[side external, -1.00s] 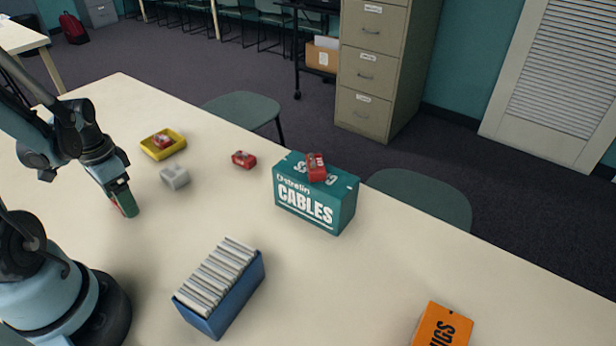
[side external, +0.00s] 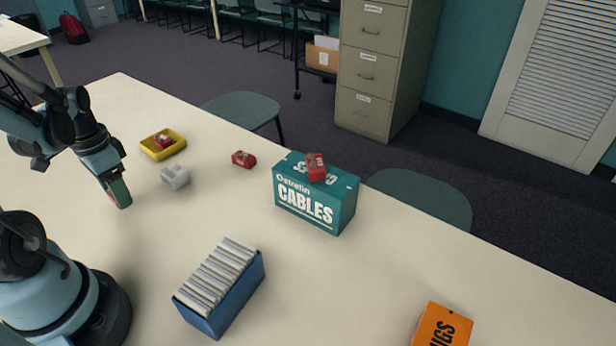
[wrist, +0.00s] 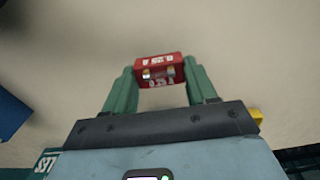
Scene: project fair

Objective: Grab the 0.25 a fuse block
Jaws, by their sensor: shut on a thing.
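My gripper (wrist: 158,72) is shut on a red fuse block (wrist: 158,59) between its green fingers. White lettering on the block looks upside down and is too blurred to read surely. In the side view my gripper (side external: 119,194) is at the left, above the table, and hides most of the held block. Another red block (side external: 243,159) lies on the table. A red block (side external: 316,168) sits on the teal cables box (side external: 312,205). A reddish block (side external: 162,141) sits in the yellow tray (side external: 152,155). Their ratings are not readable.
A light grey block (side external: 174,178) stands on the table just right of my gripper. A blue box (side external: 237,300) of grey upright items is at the front. An orange box (side external: 441,327) is at the front right. The table (side external: 330,285) between them is clear.

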